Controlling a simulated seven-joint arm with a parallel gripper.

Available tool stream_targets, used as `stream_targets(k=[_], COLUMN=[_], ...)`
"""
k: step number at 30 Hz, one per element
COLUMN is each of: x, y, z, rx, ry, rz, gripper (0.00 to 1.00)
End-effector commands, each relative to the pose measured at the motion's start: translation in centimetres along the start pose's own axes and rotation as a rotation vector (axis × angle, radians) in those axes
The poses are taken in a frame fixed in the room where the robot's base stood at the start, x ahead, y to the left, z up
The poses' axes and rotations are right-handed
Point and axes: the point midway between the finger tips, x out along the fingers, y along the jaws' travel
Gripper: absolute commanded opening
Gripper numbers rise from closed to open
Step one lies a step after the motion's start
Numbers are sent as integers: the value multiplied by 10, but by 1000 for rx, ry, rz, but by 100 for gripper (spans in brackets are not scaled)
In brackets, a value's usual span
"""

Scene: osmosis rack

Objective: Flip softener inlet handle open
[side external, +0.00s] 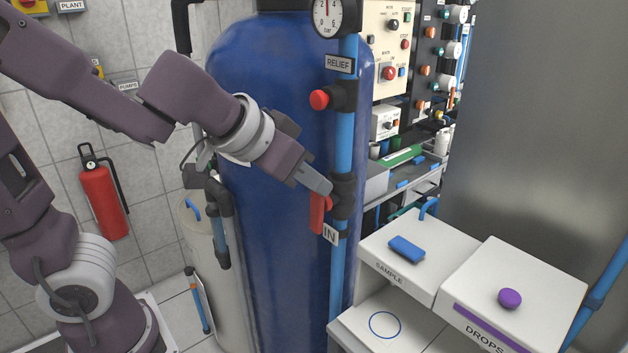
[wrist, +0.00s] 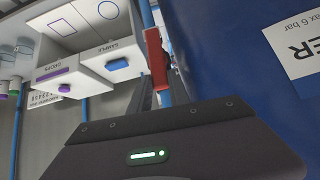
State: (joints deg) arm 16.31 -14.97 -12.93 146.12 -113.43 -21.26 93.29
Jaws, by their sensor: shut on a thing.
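In the wrist view the red handle (wrist: 157,58) shows beyond the gripper body, in line with the pipe. My gripper (side external: 322,188) is at the upper end of the handle, beside the valve body, and is shut on the handle. The fingertips are partly hidden in both views, so the exact contact is unclear.
The large blue softener tank (side external: 270,150) stands close behind my gripper. Above are a red relief knob (side external: 319,99) and a gauge (side external: 336,15). White boxes labelled "SAMPLE" (side external: 420,235) and "DROPS" (side external: 540,283) stand to the right. A fire extinguisher (side external: 101,200) hangs at left.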

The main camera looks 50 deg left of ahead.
Motion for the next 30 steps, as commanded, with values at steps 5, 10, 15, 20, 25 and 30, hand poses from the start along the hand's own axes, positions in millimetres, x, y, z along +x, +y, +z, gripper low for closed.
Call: stream_targets(k=[5, 10, 15, 20, 25, 30], x=[0, 0, 1, 1, 1, 1], y=[-3, -4, -4, -4, -4, -4], z=[0, 0, 1, 1, 1, 0], rx=[-36, -47, -51, -51, -50, -49], ry=[-1, -2, -3, -3, -3, -3], rz=[32, 46, 49, 49, 48, 48], gripper=[0, 0, 0, 0, 45, 45])
